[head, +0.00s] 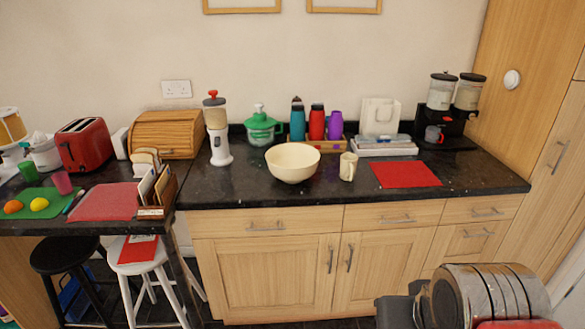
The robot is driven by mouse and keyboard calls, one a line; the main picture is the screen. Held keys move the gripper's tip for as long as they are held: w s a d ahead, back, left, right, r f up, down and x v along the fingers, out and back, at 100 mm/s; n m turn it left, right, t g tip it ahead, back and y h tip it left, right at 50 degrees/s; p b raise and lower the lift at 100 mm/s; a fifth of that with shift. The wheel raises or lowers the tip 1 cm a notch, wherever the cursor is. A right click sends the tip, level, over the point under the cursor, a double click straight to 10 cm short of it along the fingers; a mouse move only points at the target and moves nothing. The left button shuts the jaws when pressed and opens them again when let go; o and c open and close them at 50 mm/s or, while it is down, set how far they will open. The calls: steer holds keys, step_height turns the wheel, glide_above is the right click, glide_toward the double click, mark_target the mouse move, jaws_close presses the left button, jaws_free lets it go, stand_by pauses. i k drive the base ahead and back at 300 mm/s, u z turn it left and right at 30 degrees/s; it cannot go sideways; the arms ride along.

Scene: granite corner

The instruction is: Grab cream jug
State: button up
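The cream jug (348,166) is a small, upright cream-coloured jug on the black granite counter (240,188), near its front edge. It stands just right of a wide cream bowl (292,162), with a small gap between them, and left of a red mat (404,174). Nothing covers the jug from the front. Part of my arm shows at the lower right, well in front of and below the counter. My gripper's fingers do not show, so I cannot see whether they are open or shut.
Behind the jug are a wooden tray with bottles (317,122) and a stack of books (384,146). A dispenser (450,110) stands at the right. Wooden cabinets (265,275) are below the counter. Black (65,255) and white stools (138,256) stand at the left.

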mark_target(349, 170)
steer(key=z, duration=0.05)
steer(key=i, duration=0.8)
steer(key=u, duration=0.75)
steer(key=i, duration=0.8)
steer(key=u, duration=0.55)
